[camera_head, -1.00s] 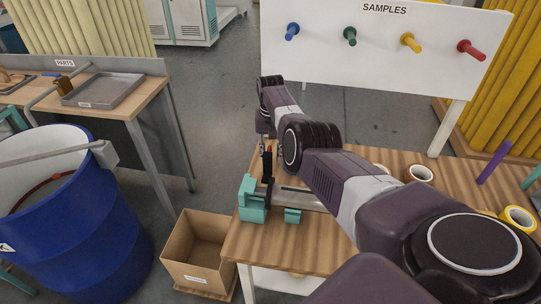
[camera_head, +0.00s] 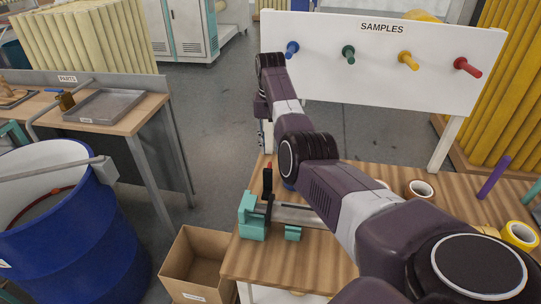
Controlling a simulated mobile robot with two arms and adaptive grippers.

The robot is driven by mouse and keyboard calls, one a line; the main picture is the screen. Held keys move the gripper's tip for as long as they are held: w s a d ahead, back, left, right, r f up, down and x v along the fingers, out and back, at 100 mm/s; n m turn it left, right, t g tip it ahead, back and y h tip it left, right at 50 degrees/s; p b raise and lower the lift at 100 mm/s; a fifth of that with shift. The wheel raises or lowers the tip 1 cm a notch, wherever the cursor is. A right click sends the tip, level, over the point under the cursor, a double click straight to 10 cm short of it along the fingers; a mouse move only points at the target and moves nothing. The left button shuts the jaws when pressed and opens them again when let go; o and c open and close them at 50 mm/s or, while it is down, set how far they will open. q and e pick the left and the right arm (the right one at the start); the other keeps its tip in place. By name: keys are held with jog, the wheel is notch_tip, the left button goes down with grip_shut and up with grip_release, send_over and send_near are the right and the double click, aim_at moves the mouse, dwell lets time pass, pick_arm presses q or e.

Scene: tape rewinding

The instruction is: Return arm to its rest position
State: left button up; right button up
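My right arm reaches in from the lower right across the workbench (camera_head: 262,262). Its gripper (camera_head: 264,138) hangs at the far end of the arm, beyond the bench's back left edge, and appears clear of the bench. It is small and partly hidden by its wrist, so I cannot tell whether its fingers are open or shut. A rewinding device with teal blocks (camera_head: 252,218) and an upright black lever with a red tip (camera_head: 268,178) stands at the bench's left end. My arm hides part of the device. My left gripper is not in view.
A white SAMPLES board (camera_head: 380,75) with coloured pegs stands behind the bench. Tape rolls (camera_head: 421,190) and a purple rod (camera_head: 493,178) are on the bench's right. A cardboard box (camera_head: 198,262), a blue barrel (camera_head: 75,235) and a parts table (camera_head: 140,118) are to the left.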

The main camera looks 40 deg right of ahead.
jog(key=shift+r, duration=0.25)
jog(key=shift+r, duration=0.1)
dwell(0.3)
